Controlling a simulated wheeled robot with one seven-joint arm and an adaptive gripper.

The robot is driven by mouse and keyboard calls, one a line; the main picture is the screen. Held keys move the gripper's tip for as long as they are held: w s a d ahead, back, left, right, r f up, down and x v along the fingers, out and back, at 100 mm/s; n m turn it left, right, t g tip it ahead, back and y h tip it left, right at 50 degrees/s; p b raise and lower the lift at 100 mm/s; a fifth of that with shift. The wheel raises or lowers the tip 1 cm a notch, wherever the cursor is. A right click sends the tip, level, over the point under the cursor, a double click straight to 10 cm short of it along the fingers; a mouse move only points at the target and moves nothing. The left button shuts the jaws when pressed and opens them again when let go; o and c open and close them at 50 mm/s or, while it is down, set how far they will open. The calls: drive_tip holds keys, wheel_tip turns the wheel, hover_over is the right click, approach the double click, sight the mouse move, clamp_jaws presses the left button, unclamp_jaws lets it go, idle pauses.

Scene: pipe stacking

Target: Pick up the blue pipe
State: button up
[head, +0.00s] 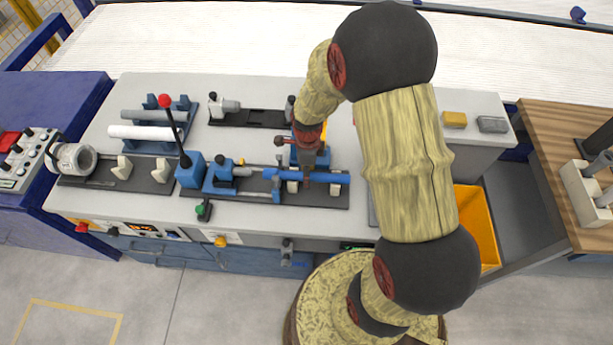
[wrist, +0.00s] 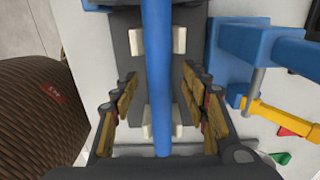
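The blue pipe (head: 322,177) lies level across light supports on a dark fixture plate (head: 250,192) on the bench. In the wrist view the blue pipe (wrist: 157,75) runs lengthwise between the fingers, over two cream supports (wrist: 145,41). My gripper (head: 308,172) is above the pipe, reaching down from the arm. In the wrist view my gripper (wrist: 160,115) is open, with one finger on each side of the pipe and a visible gap to both. Whether the fingertips reach below the pipe is not clear.
A blue clamp (head: 220,177) stands at the fixture's left, beside a blue block with a red-knobbed lever (head: 179,135). White and grey pipes (head: 145,132) lie in a rack farther left. A yellow bin (head: 474,222) is at the right. My arm hides part of the bench.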

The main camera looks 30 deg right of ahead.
drive_tip(key=shift+c, duration=1.1)
clamp_jaws()
